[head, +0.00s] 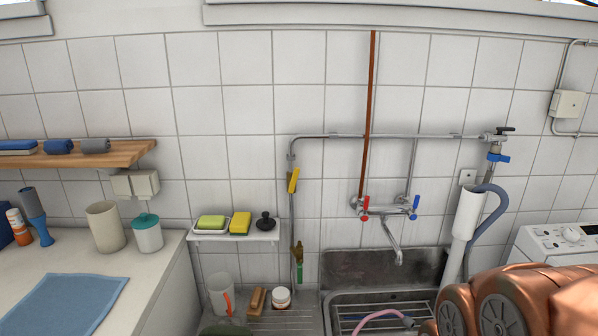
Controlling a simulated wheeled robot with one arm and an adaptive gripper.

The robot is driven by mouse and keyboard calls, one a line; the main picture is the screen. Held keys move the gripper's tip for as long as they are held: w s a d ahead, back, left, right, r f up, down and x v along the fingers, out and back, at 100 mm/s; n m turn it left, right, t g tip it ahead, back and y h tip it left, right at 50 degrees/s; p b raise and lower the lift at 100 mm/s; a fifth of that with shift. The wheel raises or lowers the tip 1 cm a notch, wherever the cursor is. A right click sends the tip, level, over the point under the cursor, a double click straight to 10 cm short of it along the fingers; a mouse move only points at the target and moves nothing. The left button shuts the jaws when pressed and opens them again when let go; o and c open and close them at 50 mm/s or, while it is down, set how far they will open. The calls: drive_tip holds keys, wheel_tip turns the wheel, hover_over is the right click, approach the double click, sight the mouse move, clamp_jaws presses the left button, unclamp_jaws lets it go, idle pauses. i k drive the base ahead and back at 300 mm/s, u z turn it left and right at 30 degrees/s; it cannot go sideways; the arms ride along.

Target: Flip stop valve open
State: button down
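Several valves show on the wall pipes, and I cannot tell which one the task calls the stop valve. A yellow lever (293,180) sits on the vertical pipe left of the sink, upright and slightly tilted, roughly along the pipe. A brass fitting with a green handle (299,272) is lower on that pipe. At the far right end of the horizontal pipe are a black lever (505,130), lying roughly level, and a blue handle (497,158) below it. My copper-coloured arm fills the lower right corner; my gripper is not in view.
A wall tap (388,208) with red and blue handles hangs over a metal sink (372,270). A small shelf (236,236) holds sponges and a black plug. A counter (158,262) is at left, a washing machine (550,243) at right. The wall around the yellow lever is clear.

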sight(294, 177)
drive_tip(key=z, duration=0.05)
drive_tip(key=k, duration=0.5)
drive_tip(key=u, duration=0.9)
drive_tip(key=i, duration=1)
drive_tip(key=z, duration=0.1)
